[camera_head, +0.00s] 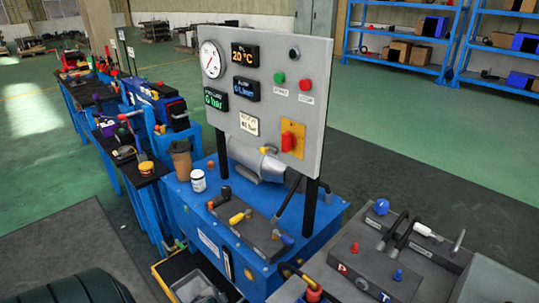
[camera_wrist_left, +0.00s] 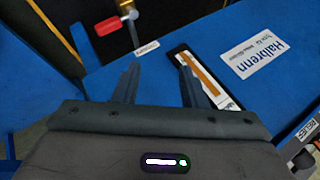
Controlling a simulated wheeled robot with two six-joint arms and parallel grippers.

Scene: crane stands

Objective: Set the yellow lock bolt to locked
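I cannot tell for certain which part is the lock bolt. A yellow handle (camera_head: 237,218) sits on the dark valve block (camera_head: 250,228) on top of the blue power unit, in the head view. A small yellow knob (camera_head: 264,150) shows near the grey motor, below the panel. My left gripper (camera_wrist_left: 160,82) is open and empty in the left wrist view, over a blue surface with a "Halbrenn" label (camera_wrist_left: 254,52). A red-handled valve (camera_wrist_left: 108,25) is ahead of it, apart from the fingers. I cannot make out my left gripper in the head view. My right gripper is not in view.
A grey panel (camera_head: 318,110) with a gauge, displays and a red rotary switch (camera_head: 290,138) stands over the blue unit (camera_head: 190,232). A grey bench (camera_head: 375,262) with fittings is at right, a crowded blue bench (camera_head: 105,150) at left. Green floor is open behind.

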